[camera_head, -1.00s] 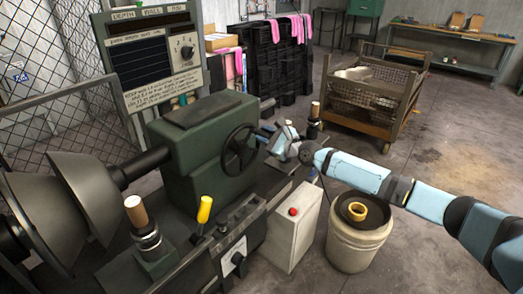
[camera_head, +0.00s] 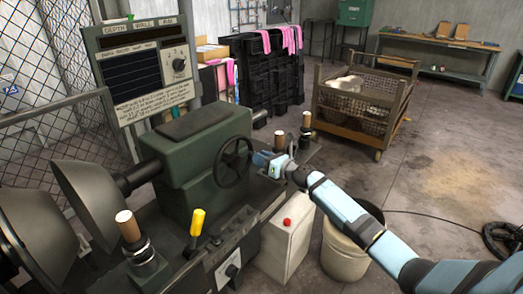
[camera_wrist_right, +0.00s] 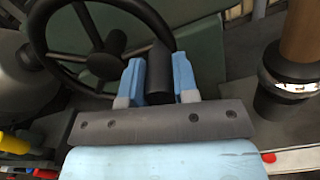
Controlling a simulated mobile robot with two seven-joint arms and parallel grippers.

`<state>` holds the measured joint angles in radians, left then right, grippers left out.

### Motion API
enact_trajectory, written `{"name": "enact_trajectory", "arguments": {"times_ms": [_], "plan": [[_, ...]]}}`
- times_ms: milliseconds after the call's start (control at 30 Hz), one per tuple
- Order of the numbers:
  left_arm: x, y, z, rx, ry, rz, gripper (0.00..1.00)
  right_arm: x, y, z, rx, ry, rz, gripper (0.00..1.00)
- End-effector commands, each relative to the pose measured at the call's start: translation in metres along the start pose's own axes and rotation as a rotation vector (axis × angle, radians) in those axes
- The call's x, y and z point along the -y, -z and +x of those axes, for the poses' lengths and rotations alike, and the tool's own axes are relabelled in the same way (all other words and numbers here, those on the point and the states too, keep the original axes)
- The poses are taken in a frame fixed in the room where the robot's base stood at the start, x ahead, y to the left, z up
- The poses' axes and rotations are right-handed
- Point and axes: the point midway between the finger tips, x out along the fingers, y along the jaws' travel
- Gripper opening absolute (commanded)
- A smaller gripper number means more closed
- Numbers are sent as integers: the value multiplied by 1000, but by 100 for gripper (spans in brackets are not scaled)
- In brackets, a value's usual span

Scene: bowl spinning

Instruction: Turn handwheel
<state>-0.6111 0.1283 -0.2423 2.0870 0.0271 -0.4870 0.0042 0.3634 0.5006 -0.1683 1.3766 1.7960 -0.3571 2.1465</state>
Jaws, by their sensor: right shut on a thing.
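The dark handwheel (camera_head: 233,162) is on the right end of the green machine housing (camera_head: 197,150). In the right wrist view, its rim, spokes and hub (camera_wrist_right: 115,42) show. My right gripper (camera_head: 262,160) is at the right side of the wheel. In the right wrist view, the blue fingers of my right gripper (camera_wrist_right: 158,80) stand on either side of a short dark handle (camera_wrist_right: 159,72) at the wheel's rim, and it is shut on it. My left gripper is in no view.
A yellow-handled lever (camera_head: 196,222) and a wood-topped post (camera_head: 128,226) stand in front of the housing. A white box with a red button (camera_head: 288,240) and a bucket (camera_head: 343,258) stand below my right arm. A wire-sided cart (camera_head: 355,110) is behind. Open floor lies to the right.

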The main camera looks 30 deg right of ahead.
Motion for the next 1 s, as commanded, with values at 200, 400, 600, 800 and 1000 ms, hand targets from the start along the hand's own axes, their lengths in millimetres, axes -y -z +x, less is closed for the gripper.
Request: {"name": "enact_trajectory", "arguments": {"times_ms": [200, 400, 600, 800, 1000], "plan": [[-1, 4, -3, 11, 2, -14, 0, 1, 8, 0, -3, 1, 92, 0], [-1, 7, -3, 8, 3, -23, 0, 1, 12, 0, -4, 1, 129, 0], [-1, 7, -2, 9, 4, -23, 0, 1, 13, 0, -4, 0, 136, 0], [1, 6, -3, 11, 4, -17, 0, 1, 14, 0, -5, 0, 136, 0], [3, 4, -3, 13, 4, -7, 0, 1, 13, 0, -4, 0, 135, 53]]}}
